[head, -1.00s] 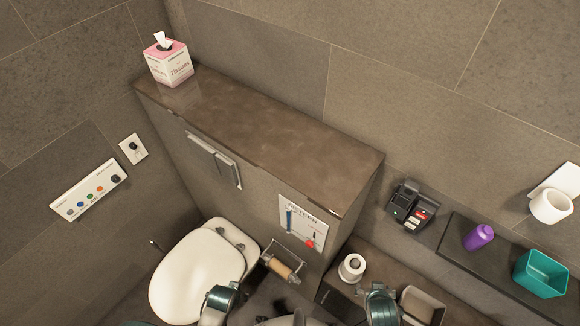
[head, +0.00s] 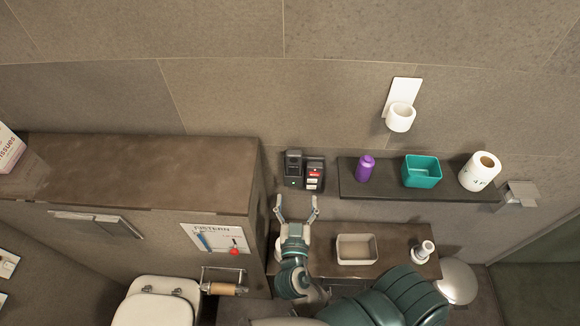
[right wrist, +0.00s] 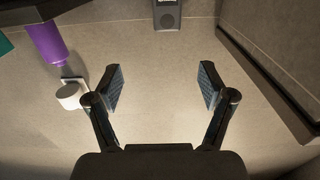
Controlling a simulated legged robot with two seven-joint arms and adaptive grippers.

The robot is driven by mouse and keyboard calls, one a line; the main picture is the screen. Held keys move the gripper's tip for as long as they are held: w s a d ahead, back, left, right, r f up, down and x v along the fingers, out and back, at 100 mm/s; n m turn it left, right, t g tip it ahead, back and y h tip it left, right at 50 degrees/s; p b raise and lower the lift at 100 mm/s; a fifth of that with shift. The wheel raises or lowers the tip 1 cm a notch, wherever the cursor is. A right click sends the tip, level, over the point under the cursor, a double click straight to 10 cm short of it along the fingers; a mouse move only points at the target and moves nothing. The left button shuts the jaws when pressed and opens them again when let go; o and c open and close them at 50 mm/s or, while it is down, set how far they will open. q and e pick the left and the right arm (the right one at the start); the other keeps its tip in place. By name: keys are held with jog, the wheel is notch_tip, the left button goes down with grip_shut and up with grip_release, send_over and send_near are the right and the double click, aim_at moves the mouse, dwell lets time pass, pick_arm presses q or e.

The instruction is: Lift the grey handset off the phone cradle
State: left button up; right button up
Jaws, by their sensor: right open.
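The dark phone cradle (head: 314,175) is on the wall, left of the shelf. The grey handset (head: 293,168) appears to be the upright left part, resting in the cradle. In the right wrist view, part of a grey phone body (right wrist: 167,14) shows at the top edge, cut off; I cannot tell whether it is the handset or the cradle. My right gripper (head: 297,205) is open and empty, a little below the phone in the head view. In the right wrist view its fingers (right wrist: 163,88) are spread, with only wall between them. My left gripper is not in view.
A dark shelf (head: 387,190) right of the phone holds a purple bottle (head: 365,168), a teal box (head: 422,170) and a paper roll (head: 480,170). A counter (head: 397,240) with a tray (head: 357,249) lies below. The cistern ledge (head: 150,165) is left.

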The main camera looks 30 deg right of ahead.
jog(key=b, duration=0.4)
send_near(294, 157)
jog(key=w, duration=0.2)
jog(key=w+d+p, duration=0.1)
jog(key=w+d, duration=0.2)
jog(key=shift+d, duration=0.25)
jog(key=shift+w+d, duration=0.2)
jog(key=shift+d, duration=0.1)
jog(key=p+x, duration=0.1)
jog(key=x, duration=0.1)
jog(key=p+x, duration=0.1)
jog(key=x, duration=0.1)
jog(key=shift+w+a, duration=0.2)
jog(key=shift+w, duration=0.1)
jog(key=shift+w+f, duration=0.1)
jog(key=shift+w, duration=0.2)
jog(key=shift+a, duration=0.15)
jog(key=shift+c, duration=0.5)
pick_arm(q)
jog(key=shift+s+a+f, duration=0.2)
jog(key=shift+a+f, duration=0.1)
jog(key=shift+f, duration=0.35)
pick_arm(e)
jog(key=shift+s+d, duration=0.1)
jog(key=shift+d, duration=0.2)
grip_shut()
